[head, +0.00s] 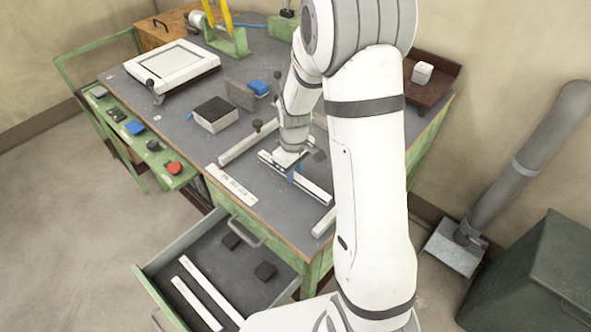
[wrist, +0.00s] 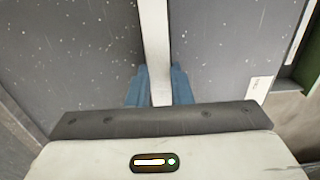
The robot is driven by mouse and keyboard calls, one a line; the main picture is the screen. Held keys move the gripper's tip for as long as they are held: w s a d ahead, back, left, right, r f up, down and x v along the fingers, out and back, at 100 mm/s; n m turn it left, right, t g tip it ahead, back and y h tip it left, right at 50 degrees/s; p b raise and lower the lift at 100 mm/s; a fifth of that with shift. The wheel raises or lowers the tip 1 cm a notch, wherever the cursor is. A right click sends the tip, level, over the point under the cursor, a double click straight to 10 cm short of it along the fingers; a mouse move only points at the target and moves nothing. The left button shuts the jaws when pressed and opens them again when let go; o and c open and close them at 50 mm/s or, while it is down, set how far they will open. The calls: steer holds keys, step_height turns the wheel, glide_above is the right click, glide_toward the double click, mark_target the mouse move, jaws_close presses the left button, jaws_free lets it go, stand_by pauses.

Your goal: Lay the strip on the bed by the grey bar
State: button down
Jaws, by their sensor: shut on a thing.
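My gripper (head: 293,176) is over the right part of the bench, its blue fingers shut on a long pale strip (head: 315,190). In the wrist view the strip (wrist: 156,45) runs up between the two blue fingertips (wrist: 159,90). Whether it touches the surface below is unclear. A light grey bar (head: 240,146) lies behind and left of the strip, with a dark knob by it. Another pale bar (head: 323,224) lies at the front right, partly hidden by my arm. I cannot tell which is the task's grey bar, or where the bed's edges lie.
A white labelled plate (head: 231,185) lies near the bench's front edge. A black-topped box (head: 213,114) and a white-framed panel (head: 172,66) stand farther back. The open drawer (head: 222,262) holds pale strips and dark blocks. Bare bench surface (head: 180,132) shows at left.

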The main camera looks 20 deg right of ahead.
steer(key=shift+f, duration=0.15)
steer(key=c, duration=1.3)
jaws_free()
step_height(320, 180, up, 12)
steer(key=s+r+m+t, duration=0.1)
steer(key=s+r+m, duration=0.2)
steer(key=s, duration=0.7)
steer(key=s+r+m+t, duration=0.2)
steer(key=s+r, duration=0.3)
steer(key=s, duration=0.4)
steer(key=shift+s+d+m+b, duration=0.3)
steer(key=shift+s+m, duration=0.05)
steer(key=shift+m, duration=0.45)
